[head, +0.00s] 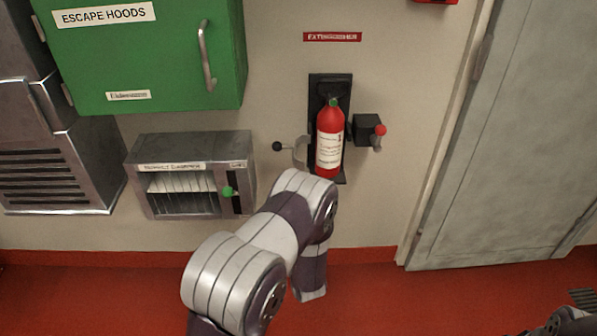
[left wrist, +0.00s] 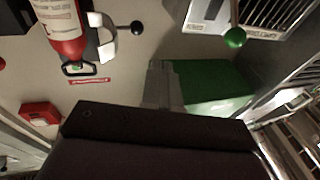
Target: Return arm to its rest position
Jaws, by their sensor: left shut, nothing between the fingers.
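My left arm (head: 258,245) rises from the bottom middle of the head view and bends down at its far end, below the red extinguisher (head: 330,140). My left gripper (left wrist: 160,84) shows in the left wrist view, its grey fingers shut together with nothing between them. The head view does not show its fingers. The extinguisher stands upright in its black wall bracket (head: 315,92), with an open curved clamp (head: 300,151) and a black knob (head: 277,146) at its left.
A green escape-hoods cabinet (head: 170,60) hangs at the upper left. Below it is a metal box (head: 190,142) with a green knob (head: 228,191). A vented metal cabinet (head: 55,160) stands far left. A grey door (head: 510,140) is at the right. The red floor (head: 400,300) shows free room there.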

